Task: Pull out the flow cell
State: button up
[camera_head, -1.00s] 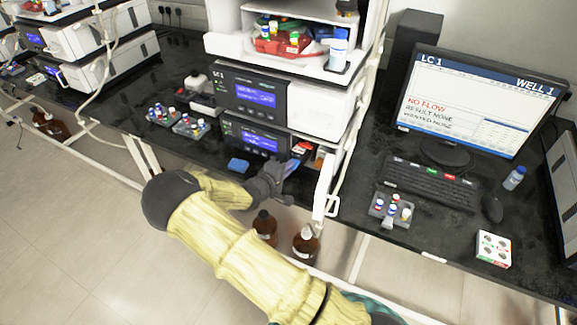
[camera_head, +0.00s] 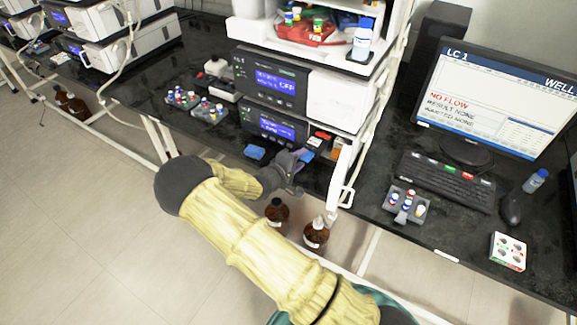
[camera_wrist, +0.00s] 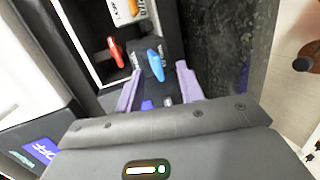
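The lower LC module (camera_head: 272,125) stands on the bench with an open bay at its right end. In the wrist view, a small blue handle-like piece (camera_wrist: 155,63) stands out in this bay on a dark part. It may belong to the flow cell, but I cannot tell for certain. My gripper (camera_wrist: 158,80) is open, its two purple-grey fingers on either side of the line to the blue piece. The blue piece is slightly ahead of the fingertips, and I see no grip on it. In the head view, my gripper (camera_head: 296,163) is at the bench's front edge by the bay.
A red piece (camera_wrist: 115,52) is left of the blue one in the bay. Brown bottles (camera_head: 315,236) stand below. The monitor (camera_head: 490,105) reads NO FLOW.

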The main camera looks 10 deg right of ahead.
jog(key=b+v, duration=0.1)
jog(key=v, duration=1.6)
jog(key=shift+d+r, duration=0.1)
jog(key=shift+r, duration=0.1)
